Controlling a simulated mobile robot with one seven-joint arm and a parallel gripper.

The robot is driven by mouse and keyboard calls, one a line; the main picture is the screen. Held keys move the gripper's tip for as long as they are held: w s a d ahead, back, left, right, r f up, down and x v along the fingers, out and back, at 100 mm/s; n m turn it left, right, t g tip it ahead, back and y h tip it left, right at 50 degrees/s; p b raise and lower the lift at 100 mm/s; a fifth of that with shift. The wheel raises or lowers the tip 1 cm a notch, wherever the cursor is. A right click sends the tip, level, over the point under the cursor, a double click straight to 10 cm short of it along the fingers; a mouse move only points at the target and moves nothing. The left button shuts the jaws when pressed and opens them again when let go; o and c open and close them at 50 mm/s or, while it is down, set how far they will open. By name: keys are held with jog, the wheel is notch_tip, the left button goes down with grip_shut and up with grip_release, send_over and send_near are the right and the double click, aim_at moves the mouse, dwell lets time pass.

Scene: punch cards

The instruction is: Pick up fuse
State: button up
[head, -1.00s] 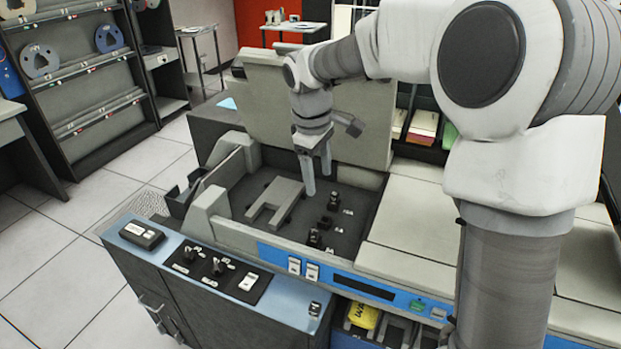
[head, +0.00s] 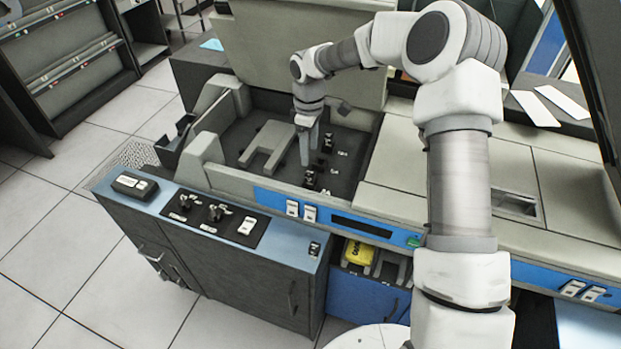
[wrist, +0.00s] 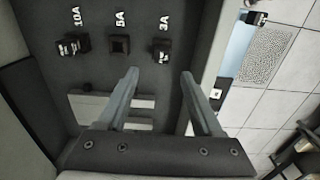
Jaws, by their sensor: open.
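Three labelled fuse positions sit in the dark recessed bay of the machine. In the wrist view the 10A fuse (wrist: 73,43) is at left, the 5A position (wrist: 119,44) looks like a square socket with nothing standing in it, and the 3A fuse (wrist: 160,51) is at right. In the head view dark fuses show at the back (head: 326,142) and front (head: 310,179) of the row. My gripper (wrist: 159,74) is open and empty, pointing into the bay. In the wrist view its fingertips lie just below the 3A fuse, one to each side; contact cannot be told.
A grey U-shaped block (head: 262,143) lies in the bay left of my gripper (head: 305,160). Raised grey walls (head: 205,150) and the blue switch panel (head: 345,220) bound the bay. A raised lid (head: 290,50) stands behind. Tiled floor is open at left.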

aim_at(310, 173)
jog(key=f, duration=0.9)
jog(key=shift+s+d, duration=0.1)
jog(key=shift+s, duration=0.15)
grip_shut()
